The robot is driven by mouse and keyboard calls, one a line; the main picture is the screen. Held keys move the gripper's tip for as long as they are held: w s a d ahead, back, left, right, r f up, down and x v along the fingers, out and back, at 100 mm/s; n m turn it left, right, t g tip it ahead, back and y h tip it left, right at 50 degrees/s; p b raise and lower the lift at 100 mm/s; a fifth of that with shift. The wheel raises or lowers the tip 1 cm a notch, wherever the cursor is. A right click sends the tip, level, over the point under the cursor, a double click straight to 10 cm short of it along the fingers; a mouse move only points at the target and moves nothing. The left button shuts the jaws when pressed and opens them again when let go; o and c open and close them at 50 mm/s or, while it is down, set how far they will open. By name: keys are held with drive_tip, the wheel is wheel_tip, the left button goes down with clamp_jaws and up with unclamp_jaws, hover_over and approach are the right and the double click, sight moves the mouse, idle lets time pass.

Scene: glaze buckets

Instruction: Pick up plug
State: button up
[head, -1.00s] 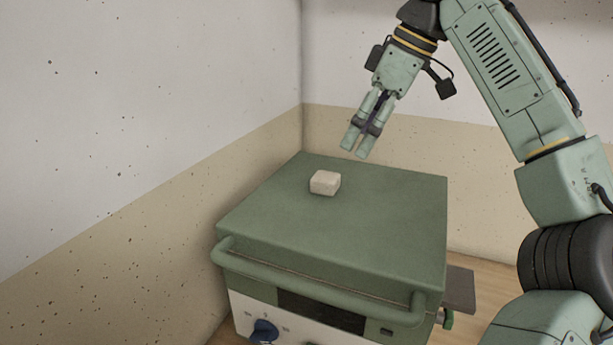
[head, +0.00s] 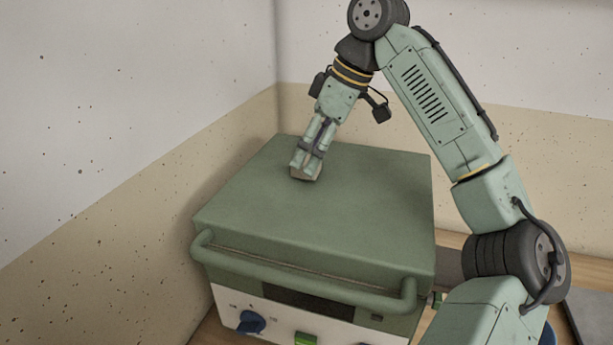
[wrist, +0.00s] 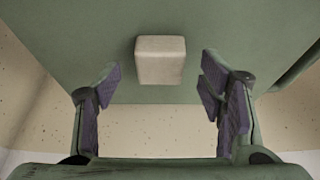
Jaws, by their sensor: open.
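The plug is a small pale beige block (head: 308,172) with rounded edges, sitting on the flat green top of a box-shaped appliance (head: 340,210). In the wrist view the plug (wrist: 160,60) lies ahead of the fingertips, roughly midway between the two sides. My gripper (head: 306,168) is at the plug in the head view and partly covers it. In the wrist view my gripper (wrist: 165,90) is open, with its purple-padded fingers spread wider than the plug and nothing held. I cannot tell whether a finger touches the plug.
A handle bar (head: 300,282) runs along the appliance's front edge, above a blue knob (head: 251,322) and a green button (head: 306,339). Speckled walls (head: 130,200) close in the left and back. The rest of the appliance top is clear.

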drive_tip(key=shift+w+a+f, duration=0.1)
drive_tip(key=shift+a+f, duration=0.15)
drive_tip(key=shift+f, duration=0.45)
drive_tip(key=shift+c, duration=0.3)
clamp_jaws()
